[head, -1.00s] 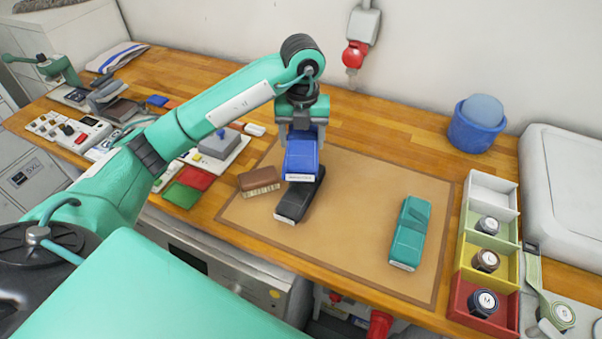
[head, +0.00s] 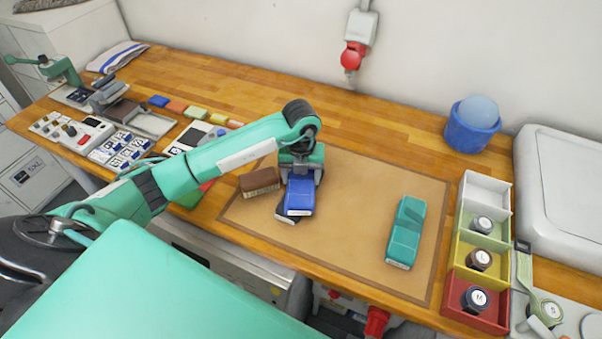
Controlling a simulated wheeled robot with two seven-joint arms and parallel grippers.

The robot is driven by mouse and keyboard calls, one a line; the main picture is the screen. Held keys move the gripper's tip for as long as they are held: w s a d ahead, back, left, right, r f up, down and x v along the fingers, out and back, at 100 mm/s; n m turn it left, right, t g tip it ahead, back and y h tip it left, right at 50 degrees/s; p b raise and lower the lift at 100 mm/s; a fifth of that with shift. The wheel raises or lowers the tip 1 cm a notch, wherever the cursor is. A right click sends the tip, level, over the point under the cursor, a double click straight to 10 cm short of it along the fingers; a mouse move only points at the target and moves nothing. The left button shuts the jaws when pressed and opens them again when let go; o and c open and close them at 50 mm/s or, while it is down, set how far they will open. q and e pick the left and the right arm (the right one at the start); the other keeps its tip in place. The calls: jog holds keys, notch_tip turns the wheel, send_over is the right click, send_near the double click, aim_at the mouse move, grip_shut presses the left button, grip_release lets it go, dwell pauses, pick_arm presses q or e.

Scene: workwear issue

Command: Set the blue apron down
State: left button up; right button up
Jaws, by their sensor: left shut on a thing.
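The blue apron (head: 300,196) is a folded blue bundle over the brown mat (head: 350,240), at its left part. My left gripper (head: 300,176) is shut on its far end, coming down from above. A dark folded bundle (head: 286,217) lies under or just behind the blue one and is mostly hidden by it. I cannot tell whether the two touch. A green folded bundle (head: 405,232) lies on the right part of the mat. My right gripper is not in view.
A brown brush (head: 259,181) lies close left of the blue apron. A divided tray (head: 457,285) with several dark round items stands right of the mat. A blue tub (head: 470,128) stands at the back. The middle of the mat is clear.

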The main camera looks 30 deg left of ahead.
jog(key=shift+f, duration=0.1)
pick_arm(q)
jog(key=o, duration=1.1)
jog(key=shift+f, duration=0.1)
jog(key=shift+c, duration=0.2)
jog(key=shift+o, duration=0.2)
jog(key=shift+r, duration=0.3)
notch_tip(320, 180, up, 12)
jog(key=b, duration=0.3)
jog(key=shift+f+b, duration=0.15)
jog(key=shift+b, duration=0.15)
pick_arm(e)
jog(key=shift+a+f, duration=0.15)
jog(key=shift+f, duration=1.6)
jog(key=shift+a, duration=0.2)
